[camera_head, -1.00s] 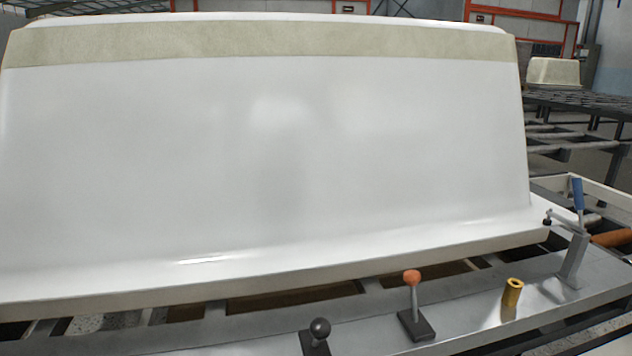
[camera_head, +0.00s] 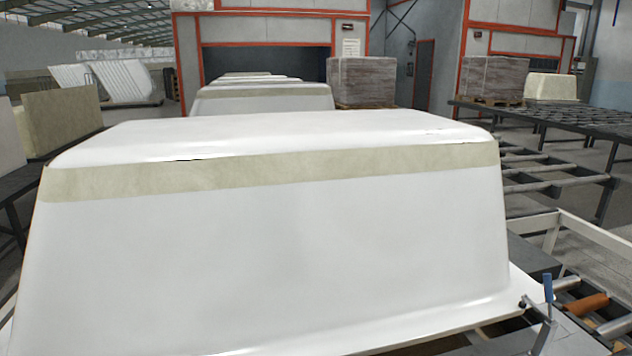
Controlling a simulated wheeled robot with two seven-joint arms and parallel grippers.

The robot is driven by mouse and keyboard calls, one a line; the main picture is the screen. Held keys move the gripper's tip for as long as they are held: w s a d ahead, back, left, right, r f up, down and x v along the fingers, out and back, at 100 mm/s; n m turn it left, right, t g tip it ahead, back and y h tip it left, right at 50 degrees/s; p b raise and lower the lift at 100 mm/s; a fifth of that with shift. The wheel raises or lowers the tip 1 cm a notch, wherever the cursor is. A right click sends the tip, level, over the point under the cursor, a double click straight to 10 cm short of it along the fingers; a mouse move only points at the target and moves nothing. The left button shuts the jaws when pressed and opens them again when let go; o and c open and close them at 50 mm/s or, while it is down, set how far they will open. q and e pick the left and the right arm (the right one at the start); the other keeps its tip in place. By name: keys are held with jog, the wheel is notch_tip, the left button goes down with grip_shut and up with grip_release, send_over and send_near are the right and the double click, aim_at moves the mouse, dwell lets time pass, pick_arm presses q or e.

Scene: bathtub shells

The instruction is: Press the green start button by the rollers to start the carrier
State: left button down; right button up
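A large white bathtub shell (camera_head: 290,255) lies upside down and fills the middle of the head view. A beige band (camera_head: 290,168) runs along its upper side. Metal rollers (camera_head: 615,328), one of them orange-brown (camera_head: 585,304), show at the lower right beyond the shell. I see no green start button in this view. The carrier under the shell is mostly hidden by it or cut off by the frame. Neither of my grippers is in view.
A clamp with a blue handle (camera_head: 548,288) stands at the shell's lower right corner. A pale rail (camera_head: 590,232) and a dark rack (camera_head: 550,117) lie to the right. More white shells (camera_head: 262,98) and wrapped pallet stacks (camera_head: 362,80) stand behind, before orange-framed openings.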

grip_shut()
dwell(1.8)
